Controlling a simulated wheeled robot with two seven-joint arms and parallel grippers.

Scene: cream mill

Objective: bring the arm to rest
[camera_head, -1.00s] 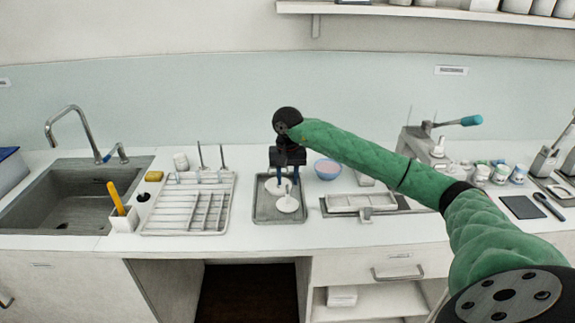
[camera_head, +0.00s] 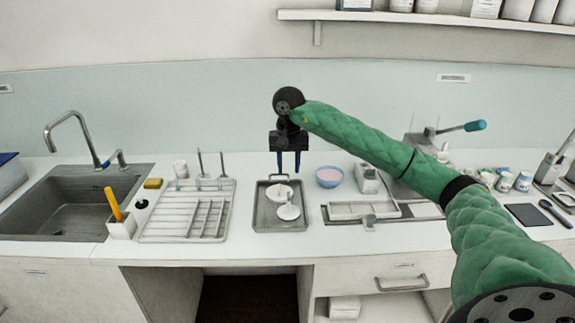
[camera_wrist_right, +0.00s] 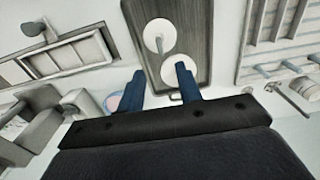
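My right gripper (camera_head: 288,160) hangs above the counter behind the grey tray, with its two blue fingers spread apart and nothing between them. The green right arm reaches in from the lower right. My left gripper is not in view.
A drying rack (camera_head: 182,232) and a sink (camera_head: 70,215) lie left of the tray. A pink-filled blue bowl (camera_head: 329,178) and a white frame (camera_head: 350,211) lie to the right. A shelf (camera_head: 430,18) hangs above. Bare counter lies in front of the tray.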

